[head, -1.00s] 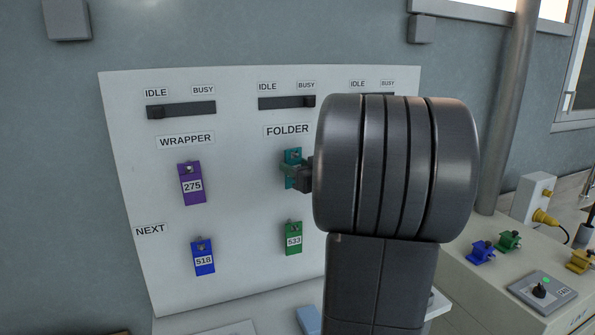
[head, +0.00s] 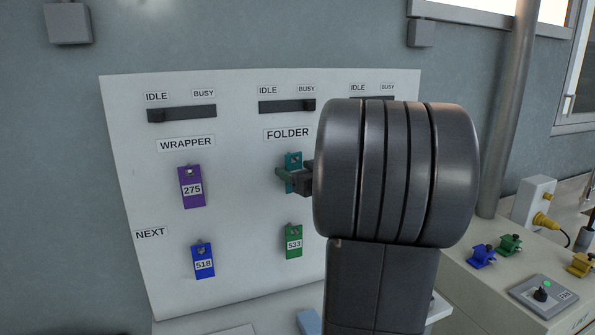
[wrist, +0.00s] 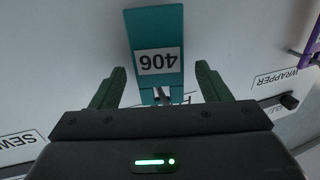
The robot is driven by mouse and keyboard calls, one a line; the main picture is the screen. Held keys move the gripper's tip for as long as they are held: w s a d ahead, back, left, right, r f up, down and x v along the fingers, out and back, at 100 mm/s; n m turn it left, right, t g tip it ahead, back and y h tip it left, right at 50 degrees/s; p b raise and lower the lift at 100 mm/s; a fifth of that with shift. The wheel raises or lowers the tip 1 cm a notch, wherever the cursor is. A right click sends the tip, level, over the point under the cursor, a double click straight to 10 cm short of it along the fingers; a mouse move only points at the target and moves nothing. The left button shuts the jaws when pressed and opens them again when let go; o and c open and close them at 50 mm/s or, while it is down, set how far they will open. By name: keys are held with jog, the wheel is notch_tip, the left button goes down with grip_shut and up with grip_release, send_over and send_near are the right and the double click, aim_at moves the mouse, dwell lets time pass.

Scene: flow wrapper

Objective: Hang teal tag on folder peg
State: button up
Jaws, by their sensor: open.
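The teal tag (head: 293,159) is on the FOLDER peg position of the white board, partly hidden behind my gripper in the head view. In the wrist view the teal tag (wrist: 155,30) reads 406 upside down, with a metal peg (wrist: 161,96) at its holed end. My gripper (wrist: 161,82) is open, with one green finger on each side of the tag and a visible gap to both. In the head view my gripper (head: 292,181) is in front of the tag, and my wrist hides the board to the right.
A purple tag 275 (head: 191,188) hangs under WRAPPER. A blue tag 518 (head: 203,262) and a green tag 533 (head: 293,242) hang in the lower row. Sliders (head: 182,114) lie above. A bench with blue and green pieces (head: 482,255) stands right.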

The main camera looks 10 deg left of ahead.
jog(key=b+v, duration=0.5)
jog(key=v, duration=0.8)
jog(key=shift+s+d, duration=0.3)
jog(key=p+x, duration=0.5)
jog(key=x, duration=0.9)
jog(key=shift+r+p, duration=0.15)
jog(key=shift+p, duration=0.25)
jog(key=shift+d, duration=0.1)
jog(key=shift+s, duration=0.15)
jog(key=shift+f+b, duration=0.25)
jog(key=shift+b, duration=0.1)
